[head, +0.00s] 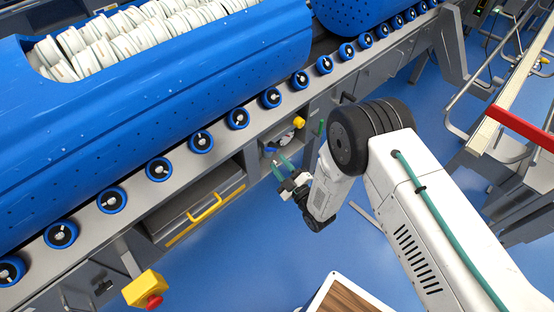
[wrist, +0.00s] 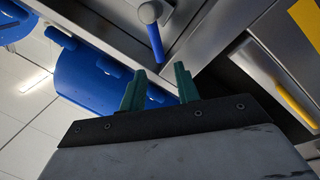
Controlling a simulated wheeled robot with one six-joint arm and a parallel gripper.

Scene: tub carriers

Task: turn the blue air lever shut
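The blue air lever (wrist: 156,43) hangs from a round grey hub (wrist: 150,12) on a grey metal panel in the wrist view. It points down toward the gap between my fingertips. In the head view it is a small blue bar (head: 270,150) in a recess of the conveyor's side. My gripper (wrist: 159,76) has two green fingers, apart and with nothing between them; the lever's lower end is a little beyond the tips. In the head view my gripper (head: 282,167) is just below the recess. I cannot tell whether a finger touches the lever.
A blue tub (head: 200,95) of white parts rests on the roller conveyor (head: 180,185) above. A yellow drawer handle (head: 205,207) is left of my gripper, and a yellow knob (head: 299,122) is above right. A yellow box with a red button (head: 146,290) stands lower left.

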